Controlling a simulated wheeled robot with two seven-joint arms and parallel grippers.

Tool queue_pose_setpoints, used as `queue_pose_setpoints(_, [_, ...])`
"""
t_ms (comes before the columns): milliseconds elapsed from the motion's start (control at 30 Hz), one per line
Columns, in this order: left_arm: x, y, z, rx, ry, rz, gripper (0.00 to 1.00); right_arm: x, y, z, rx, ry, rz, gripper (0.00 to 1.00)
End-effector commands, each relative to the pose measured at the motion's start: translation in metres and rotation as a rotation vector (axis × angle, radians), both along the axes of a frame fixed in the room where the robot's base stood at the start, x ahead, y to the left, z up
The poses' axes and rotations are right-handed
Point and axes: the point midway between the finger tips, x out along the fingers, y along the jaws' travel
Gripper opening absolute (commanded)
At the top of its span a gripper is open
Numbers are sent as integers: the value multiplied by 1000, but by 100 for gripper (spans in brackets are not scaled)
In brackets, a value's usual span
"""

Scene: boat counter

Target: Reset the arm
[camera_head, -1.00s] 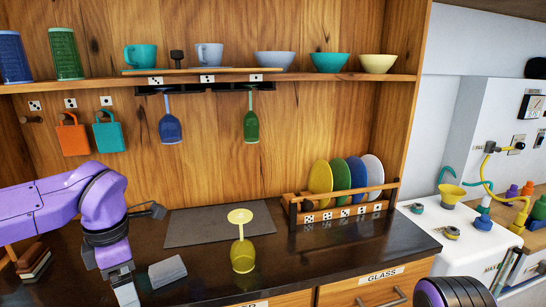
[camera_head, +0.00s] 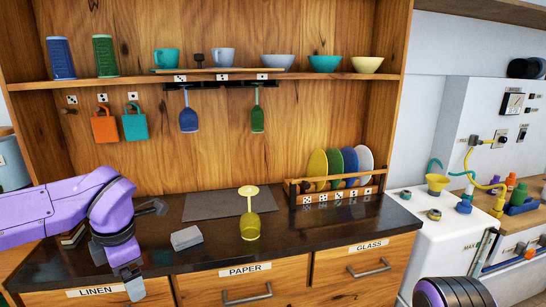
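My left arm comes in from the left in purple. Its gripper (camera_head: 134,284) hangs pointing down in front of the counter's front edge, by the LINEN drawer, and holds nothing that I can see; its finger gap is too small to tell. My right arm shows only as a purple and black link at the bottom right; its gripper is out of view. A yellow glass (camera_head: 250,222) stands upside down on the dark counter (camera_head: 300,228), to the right of the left gripper and apart from it.
A grey block (camera_head: 186,238) and a grey mat (camera_head: 215,203) lie on the counter. A plate rack (camera_head: 335,197) stands at the right. Blue (camera_head: 188,120) and green (camera_head: 257,120) glasses hang under the shelf (camera_head: 330,75). LINEN, PAPER (camera_head: 245,271) and GLASS drawers are shut.

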Motion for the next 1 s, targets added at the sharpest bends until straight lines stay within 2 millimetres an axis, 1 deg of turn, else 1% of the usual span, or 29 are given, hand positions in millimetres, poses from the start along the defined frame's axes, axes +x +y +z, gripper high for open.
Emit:
queue_pose_setpoints(167, [17, 19, -17, 168, -119, 3, 94, 0, 0, 0, 0, 0, 0, 43])
queue_pose_setpoints(267, [28, 29, -39, 304, -184, -35, 94, 0, 0, 0, 0, 0, 0, 43])
queue_pose_setpoints(367, [35, 34, -72, 454, -235, -128, 94, 0, 0, 0, 0, 0, 0, 43])
queue_pose_setpoints(433, [36, 34, -106, 562, -261, -246, 94, 0, 0, 0, 0, 0, 0, 43])
queue_pose_setpoints(467, [34, 32, -125, 607, -265, -316, 94, 0, 0, 0, 0, 0, 0, 43])
queue_pose_setpoints(500, [27, 28, -152, 659, -267, -427, 94, 0, 0, 0, 0, 0, 0, 43])
queue_pose_setpoints(533, [20, 24, -175, 687, -261, -518, 94, 0, 0, 0, 0, 0, 0, 43])
queue_pose_setpoints(567, [10, 20, -197, 709, -252, -615, 94, 0, 0, 0, 0, 0, 0, 43])
queue_pose_setpoints(600, [-8, 14, -227, 721, -231, -747, 94, 0, 0, 0, 0, 0, 0, 43])
queue_pose_setpoints(667, [-42, 5, -270, 712, -184, -942, 94, 0, 0, 0, 0, 0, 0, 43])
queue_pose_setpoints(700, [-68, 1, -295, 694, -145, -1064, 94, 0, 0, 0, 0, 0, 0, 43])
queue_pose_setpoints(767, [-110, -3, -328, 652, -76, -1236, 94, 0, 0, 0, 0, 0, 0, 43])
queue_pose_setpoints(800, [-139, -3, -345, 622, -24, -1338, 94, 0, 0, 0, 0, 0, 0, 43])
queue_pose_setpoints(867, [-180, 0, -365, 579, 55, -1470, 94, 0, 0, 0, 0, 0, 0, 43])
queue_pose_setpoints(900, [-204, 4, -374, 556, 107, -1531, 94, 0, 0, 0, 0, 0, 0, 43])
queue_pose_setpoints(1000, [-247, 14, -389, 518, 215, -1616, 94, 0, 0, 0, 0, 0, 0, 43])
